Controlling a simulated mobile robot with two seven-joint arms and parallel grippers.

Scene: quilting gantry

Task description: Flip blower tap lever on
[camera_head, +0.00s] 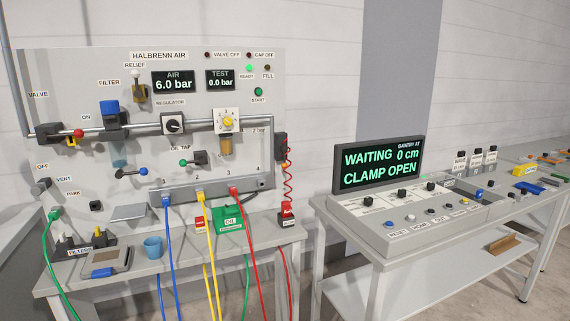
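No label reading blower shows on the panel (230,75), so I cannot tell for sure which lever is the blower tap. A dark fitting (280,147) at the panel's right edge feeds a red coiled hose (287,180) that runs down to a red tool (287,211) on the bench. A green-knobbed lever (191,161) sits below the OIL TAP label. A red-knobbed valve (78,133) is on the pipe at left. Neither gripper is in view.
The bench (130,279) holds a blue cup (153,247), a scale-like tray (103,261) and a green oil box (229,217). Blue, yellow and red hoses hang in front of it. A control console (390,229) with a WAITING display (378,164) stands at right.

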